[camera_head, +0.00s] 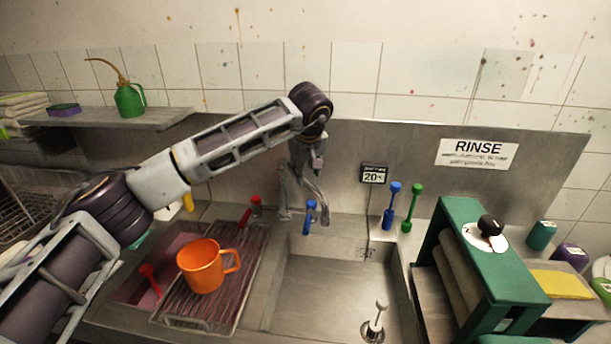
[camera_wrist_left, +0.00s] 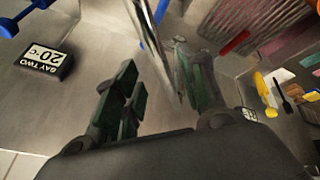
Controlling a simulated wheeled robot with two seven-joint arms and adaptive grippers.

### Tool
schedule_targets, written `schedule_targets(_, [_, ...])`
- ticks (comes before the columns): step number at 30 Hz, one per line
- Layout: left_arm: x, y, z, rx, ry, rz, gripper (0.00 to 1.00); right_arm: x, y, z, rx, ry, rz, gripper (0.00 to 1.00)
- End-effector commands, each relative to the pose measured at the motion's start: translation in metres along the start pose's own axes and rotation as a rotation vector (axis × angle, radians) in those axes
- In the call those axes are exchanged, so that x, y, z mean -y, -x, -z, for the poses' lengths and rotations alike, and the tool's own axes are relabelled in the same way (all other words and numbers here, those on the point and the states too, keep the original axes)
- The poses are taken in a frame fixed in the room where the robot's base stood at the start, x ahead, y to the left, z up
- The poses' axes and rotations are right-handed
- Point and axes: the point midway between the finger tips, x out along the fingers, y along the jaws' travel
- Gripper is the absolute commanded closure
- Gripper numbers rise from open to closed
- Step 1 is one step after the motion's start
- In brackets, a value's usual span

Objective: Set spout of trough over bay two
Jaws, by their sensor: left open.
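The trough is a steel double sink. Its right basin, bay two (camera_head: 318,290), lies below a small display (camera_head: 373,174) that reads 20 °C; the same display shows in the left wrist view (camera_wrist_left: 43,62) with the words BAY TWO. The metal spout (camera_head: 283,195) stands at the back of the trough, between the red and blue taps. My left gripper (camera_head: 308,186) reaches down beside it, partly merging with it in the picture. In the left wrist view the gripper (camera_wrist_left: 160,88) is open, with the shiny spout (camera_wrist_left: 158,50) between its fingers. Contact cannot be told. My right gripper is out of view.
A rack (camera_head: 195,318) with an orange mug (camera_head: 201,267) covers part of the left basin. A red tap (camera_head: 256,204) and blue tap (camera_head: 310,216) flank the spout. A plug (camera_head: 378,312) stands in bay two. A green press (camera_head: 487,255) stands to the right.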

Motion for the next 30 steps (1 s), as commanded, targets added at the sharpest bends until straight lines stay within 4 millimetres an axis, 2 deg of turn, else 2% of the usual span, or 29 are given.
schedule_targets(6, [0.000, 0.035, 0.001, -0.003, -0.001, -0.001, 0.59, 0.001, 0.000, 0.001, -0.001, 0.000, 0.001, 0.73])
schedule_targets(15, [-0.001, 0.072, 0.001, -0.002, 0.000, -0.001, 0.59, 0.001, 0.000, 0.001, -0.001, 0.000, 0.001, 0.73])
schedule_targets(21, [0.000, 0.083, 0.000, 0.000, -0.001, 0.001, 0.59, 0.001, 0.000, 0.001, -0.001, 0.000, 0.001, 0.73])
schedule_targets(30, [0.000, 0.084, 0.000, 0.000, 0.000, 0.000, 0.59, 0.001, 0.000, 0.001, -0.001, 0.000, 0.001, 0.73])
